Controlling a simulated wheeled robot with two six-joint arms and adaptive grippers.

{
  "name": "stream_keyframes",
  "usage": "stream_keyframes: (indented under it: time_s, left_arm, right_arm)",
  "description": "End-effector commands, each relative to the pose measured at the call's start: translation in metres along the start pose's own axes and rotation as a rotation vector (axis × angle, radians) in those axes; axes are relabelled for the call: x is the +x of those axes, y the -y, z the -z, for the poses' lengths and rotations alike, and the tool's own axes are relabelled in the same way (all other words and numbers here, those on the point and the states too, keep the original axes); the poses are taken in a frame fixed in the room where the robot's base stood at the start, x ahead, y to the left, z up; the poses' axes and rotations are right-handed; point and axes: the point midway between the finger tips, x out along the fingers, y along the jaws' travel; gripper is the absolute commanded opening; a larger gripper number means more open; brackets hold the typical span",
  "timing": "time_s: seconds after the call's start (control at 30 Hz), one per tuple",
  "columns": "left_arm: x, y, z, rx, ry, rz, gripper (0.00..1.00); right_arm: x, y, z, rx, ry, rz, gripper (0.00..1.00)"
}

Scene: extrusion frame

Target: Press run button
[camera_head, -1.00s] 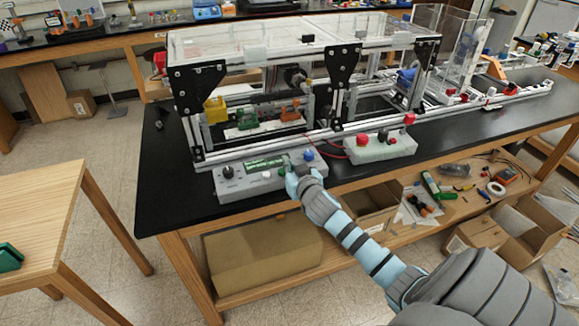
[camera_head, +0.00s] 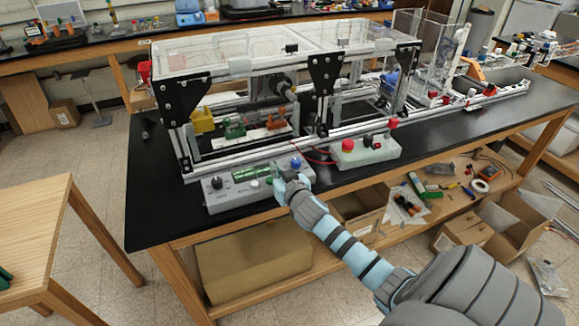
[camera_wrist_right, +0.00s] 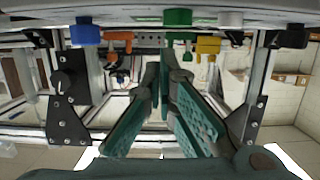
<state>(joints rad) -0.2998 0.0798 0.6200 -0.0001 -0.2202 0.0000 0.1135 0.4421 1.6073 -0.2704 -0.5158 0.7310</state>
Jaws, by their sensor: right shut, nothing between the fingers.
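A grey control box (camera_head: 232,197) with a small green display (camera_head: 226,176) sits on the front edge of the black bench. It carries a black knob (camera_head: 217,183), a white button (camera_head: 254,184) and a blue button (camera_head: 296,162). My right gripper (camera_head: 281,182) is shut and empty at the box's right part, just below the blue button; it hides some of the panel. In the right wrist view, the inverted panel shows a green button (camera_wrist_right: 178,17) close to the shut fingertips (camera_wrist_right: 166,70). I cannot tell whether they touch. No label is readable. My left gripper is out of view.
The extrusion frame (camera_head: 325,84) with clear covers stands directly behind the box. A wooden table (camera_head: 40,215) stands at left. Cartons and tools lie on the shelf below.

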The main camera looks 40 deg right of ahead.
Motion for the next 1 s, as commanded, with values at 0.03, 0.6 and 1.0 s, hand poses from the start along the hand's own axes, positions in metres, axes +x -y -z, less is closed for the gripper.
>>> stream_keyframes:
  time_s: [0.03,0.6,1.0]
  left_arm:
    - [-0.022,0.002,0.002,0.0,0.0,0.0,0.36]
    - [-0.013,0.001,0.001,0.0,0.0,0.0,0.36]
    - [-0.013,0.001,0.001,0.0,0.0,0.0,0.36]
  right_arm:
    - [-0.007,0.003,0.023,-0.001,-0.004,0.005,0.0]
    - [-0.102,0.003,0.014,-0.002,-0.012,0.007,0.0]
    - [-0.102,0.003,0.014,-0.003,-0.012,0.007,0.0]
